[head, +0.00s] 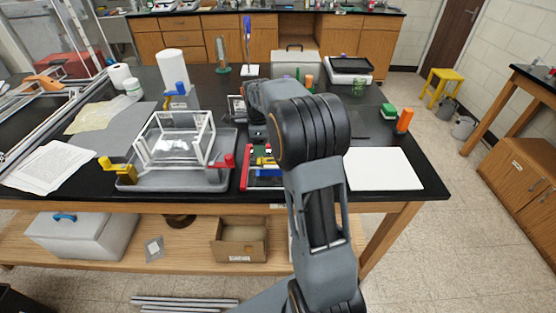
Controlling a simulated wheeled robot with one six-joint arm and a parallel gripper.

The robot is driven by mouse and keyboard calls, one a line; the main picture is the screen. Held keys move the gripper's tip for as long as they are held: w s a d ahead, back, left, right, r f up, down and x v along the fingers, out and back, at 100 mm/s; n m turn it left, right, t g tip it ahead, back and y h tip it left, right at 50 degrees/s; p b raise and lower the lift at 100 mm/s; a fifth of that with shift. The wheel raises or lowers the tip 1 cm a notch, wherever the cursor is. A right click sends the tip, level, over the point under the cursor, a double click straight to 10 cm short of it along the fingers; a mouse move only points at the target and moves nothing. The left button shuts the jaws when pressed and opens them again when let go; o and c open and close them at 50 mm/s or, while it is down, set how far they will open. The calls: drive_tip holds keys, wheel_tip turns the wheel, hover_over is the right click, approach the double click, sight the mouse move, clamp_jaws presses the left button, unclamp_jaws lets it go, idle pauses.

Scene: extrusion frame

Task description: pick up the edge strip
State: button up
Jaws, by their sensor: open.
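A white open box-shaped frame (176,143) stands on a grey tray (170,181) at the left of the black bench. Yellow, blue and red clamp-like parts sit around it. I cannot pick out the edge strip for certain. A red-edged holder (245,168) with small coloured parts lies just right of the tray, partly behind my arm. My arm rises through the middle of the head view and bends away over the bench. My gripper (257,132) is at its far end, right of the frame, open and small in view. Its fingertips are hard to make out.
A white sheet or board (383,168) lies at the front right of the bench. Green and orange items (404,120) stand behind it. Papers (48,165) lie at the left. A white roll (173,69) and a grey bin (296,63) stand farther back. A shelf below holds boxes.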

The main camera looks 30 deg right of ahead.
drive_tip(key=shift+s+f, duration=0.15)
drive_tip(key=shift+f, duration=2.45)
drive_tip(key=c, duration=1)
drive_tip(key=shift+r, duration=0.15)
